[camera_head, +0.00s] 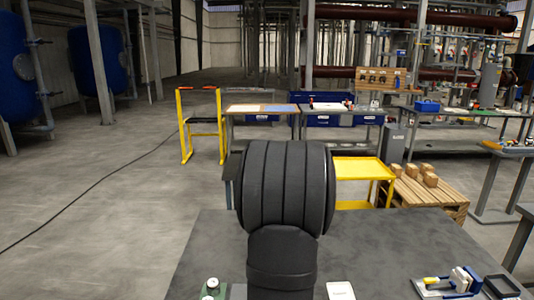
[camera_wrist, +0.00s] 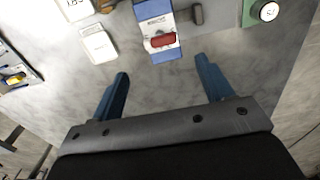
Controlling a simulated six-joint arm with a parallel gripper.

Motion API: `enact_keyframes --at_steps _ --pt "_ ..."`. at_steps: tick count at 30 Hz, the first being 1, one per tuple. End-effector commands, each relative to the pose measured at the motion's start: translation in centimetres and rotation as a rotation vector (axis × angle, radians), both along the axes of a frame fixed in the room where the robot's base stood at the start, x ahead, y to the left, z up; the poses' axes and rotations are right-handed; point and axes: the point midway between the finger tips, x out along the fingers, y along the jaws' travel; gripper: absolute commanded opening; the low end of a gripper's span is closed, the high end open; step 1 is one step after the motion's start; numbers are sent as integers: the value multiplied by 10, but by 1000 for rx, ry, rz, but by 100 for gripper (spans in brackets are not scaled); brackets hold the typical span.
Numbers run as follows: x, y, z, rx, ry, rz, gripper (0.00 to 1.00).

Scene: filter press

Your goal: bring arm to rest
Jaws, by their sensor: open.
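My gripper (camera_wrist: 162,67) shows in the wrist view with its two blue fingers spread wide apart and nothing between them. It hangs over the grey tabletop (camera_wrist: 150,100). A blue and white device with a red part (camera_wrist: 162,40) lies just beyond the fingertips, apart from them. In the head view, my dark arm stands upright in the middle and hides part of the bench (camera_head: 390,250). The gripper itself does not show in that view.
Near the fingers lie a white block (camera_wrist: 99,43), a display unit (camera_wrist: 75,9) and a round gauge (camera_wrist: 266,11). A tray of tools (camera_wrist: 14,76) is at the left. In the head view, a yellow cart (camera_head: 362,168) and a wooden pallet (camera_head: 425,198) stand behind the bench.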

Motion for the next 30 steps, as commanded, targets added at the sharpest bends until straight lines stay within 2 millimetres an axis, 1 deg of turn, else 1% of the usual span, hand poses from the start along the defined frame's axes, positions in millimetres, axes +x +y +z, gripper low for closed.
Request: enact_keyframes --at_steps 1,3,14,15,17,18,30 --pt "-1 0 -12 0 4 0 73" --pt "-1 0 -26 0 4 0 73" --pt "-1 0 -98 0 4 1 73" --pt "0 0 -94 0 -1 38 73" --pt "0 0 -93 0 -1 88 73" --pt "1 0 -82 -1 -6 87 73" --pt "1 0 0 -1 -5 84 73"
